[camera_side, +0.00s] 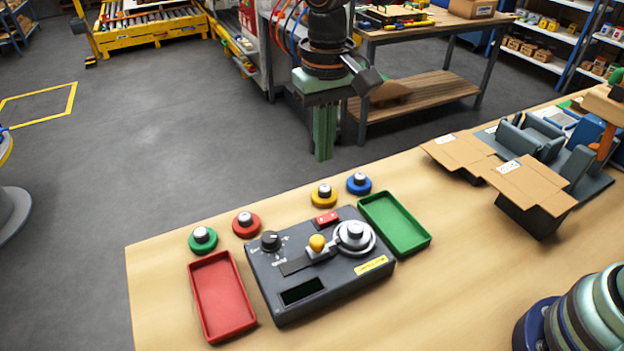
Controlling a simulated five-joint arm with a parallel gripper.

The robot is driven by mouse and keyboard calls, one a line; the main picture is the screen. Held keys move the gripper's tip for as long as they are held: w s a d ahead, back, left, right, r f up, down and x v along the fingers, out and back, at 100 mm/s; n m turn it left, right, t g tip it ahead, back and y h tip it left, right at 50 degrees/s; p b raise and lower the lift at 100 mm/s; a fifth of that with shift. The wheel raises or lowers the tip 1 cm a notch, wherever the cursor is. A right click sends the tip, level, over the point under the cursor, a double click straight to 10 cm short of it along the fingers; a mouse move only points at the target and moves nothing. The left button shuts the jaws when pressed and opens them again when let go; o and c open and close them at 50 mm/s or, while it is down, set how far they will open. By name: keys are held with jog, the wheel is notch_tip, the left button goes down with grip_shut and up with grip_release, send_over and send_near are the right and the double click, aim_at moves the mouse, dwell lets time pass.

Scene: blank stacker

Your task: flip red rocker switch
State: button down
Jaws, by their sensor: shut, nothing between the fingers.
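The red rocker switch (326,218) is a small red block at the back edge of a dark grey control box (335,285) on the wooden table. Which way it is tipped is too small to tell. The box also carries a black knob, a yellow-topped lever and a round silver dial. My gripper (324,150) has green fingers and points down. It is shut and empty, and shows above and behind the switch in the picture, apart from it.
A red tray (221,297) lies left of the box and a green tray (395,223) right of it. Cardboard flaps (528,186) are at right. The table's front middle is clear.

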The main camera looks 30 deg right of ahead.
aim_at(322, 219)
jog(key=shift+f, duration=0.1)
notch_tip(322, 219, down, 14)
jog(key=shift+r, duration=0.1)
dwell(0.5)
jog(key=shift+a+f, duration=0.1)
jog(key=shift+f, duration=0.15)
dwell(0.4)
jog(key=shift+d+r, duration=0.25)
jog(key=shift+d, duration=0.6)
jog(key=shift+r, duration=0.1)
notch_tip(322, 219, up, 14)
